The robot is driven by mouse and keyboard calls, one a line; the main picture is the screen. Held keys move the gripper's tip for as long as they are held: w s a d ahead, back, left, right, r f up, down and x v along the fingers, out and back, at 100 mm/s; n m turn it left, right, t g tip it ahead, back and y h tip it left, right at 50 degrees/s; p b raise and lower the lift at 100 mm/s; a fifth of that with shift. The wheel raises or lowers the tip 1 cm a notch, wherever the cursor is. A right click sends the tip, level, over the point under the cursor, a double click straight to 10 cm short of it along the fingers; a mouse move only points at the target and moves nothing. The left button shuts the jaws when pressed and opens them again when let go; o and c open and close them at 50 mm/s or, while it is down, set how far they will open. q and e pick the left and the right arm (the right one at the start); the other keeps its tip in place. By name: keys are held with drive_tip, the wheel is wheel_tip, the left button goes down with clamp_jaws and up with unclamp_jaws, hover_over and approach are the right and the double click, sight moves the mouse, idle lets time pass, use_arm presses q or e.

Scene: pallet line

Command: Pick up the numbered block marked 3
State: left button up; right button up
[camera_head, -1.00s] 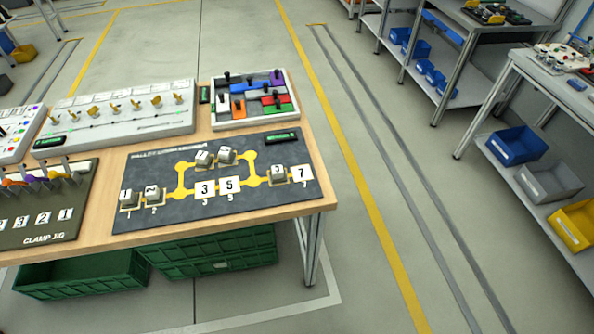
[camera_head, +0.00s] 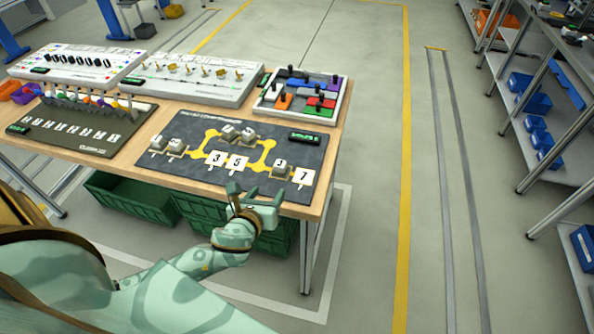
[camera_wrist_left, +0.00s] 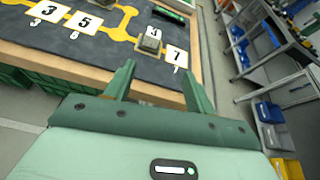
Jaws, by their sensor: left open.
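The grey block marked 3 (camera_head: 281,165) sits on the dark pallet-line board (camera_head: 200,190), at the right end of the yellow track, left of the white 7 card (camera_head: 303,176). It also shows in the left wrist view (camera_wrist_left: 150,42), ahead of the fingers. My left gripper (camera_head: 256,193) is open and empty near the table's front edge, in front of the block and apart from it. In the left wrist view its two fingers (camera_wrist_left: 158,70) point toward the block. My right gripper is not in view.
Other grey blocks stand at the board's left (camera_head: 176,147) and top middle (camera_head: 247,135). White cards 3 and 5 (camera_head: 237,162) lie mid-board. Green crates (camera_head: 130,200) are under the table.

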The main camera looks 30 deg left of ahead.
use_arm(q)
drive_tip(key=m+b, duration=0.2)
drive_tip(key=b, duration=0.1)
approach(279, 168)
drive_tip(key=x, duration=0.6)
drive_tip(key=shift+f, duration=0.35)
drive_tip(key=b+x, duration=0.2)
drive_tip(key=x, duration=0.3)
drive_tip(key=shift+w+a+r, duration=0.1)
drive_tip(key=shift+w+a, duration=0.05)
drive_tip(key=shift+w, duration=0.2)
drive_tip(key=shift+r, duration=0.1)
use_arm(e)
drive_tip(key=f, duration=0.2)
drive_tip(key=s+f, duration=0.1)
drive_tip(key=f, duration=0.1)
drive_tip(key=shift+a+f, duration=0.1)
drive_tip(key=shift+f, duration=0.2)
use_arm(q)
drive_tip(key=c, duration=1.1)
